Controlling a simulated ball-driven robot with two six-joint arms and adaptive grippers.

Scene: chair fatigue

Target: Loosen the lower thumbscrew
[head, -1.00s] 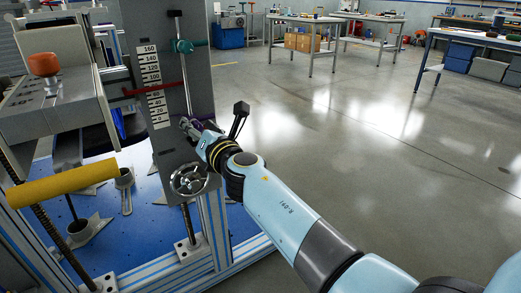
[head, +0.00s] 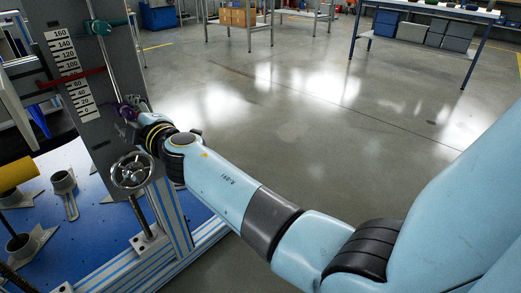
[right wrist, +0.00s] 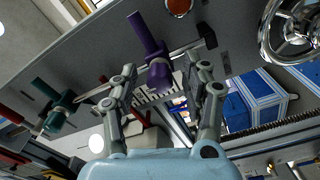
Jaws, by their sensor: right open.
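The purple thumbscrew (right wrist: 158,72), the lower one, sits on a thin rod beside the grey scale plate (head: 84,128). In the right wrist view its long purple handle points up and away. My right gripper (right wrist: 164,80) is open, with one finger on each side of the purple thumbscrew; I cannot tell whether either finger touches it. In the head view the gripper (head: 128,112) is small and partly hidden at the plate's edge. A teal thumbscrew (head: 99,27) sits higher on the same rod; it also shows in the right wrist view (right wrist: 53,119). My left gripper is out of view.
A handwheel (head: 131,171) is just below the gripper, and a red pointer (head: 72,77) crosses the scale. A yellow roller (head: 16,172) and grey brackets (head: 64,183) are at left on the blue base. The floor right of the rig is clear.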

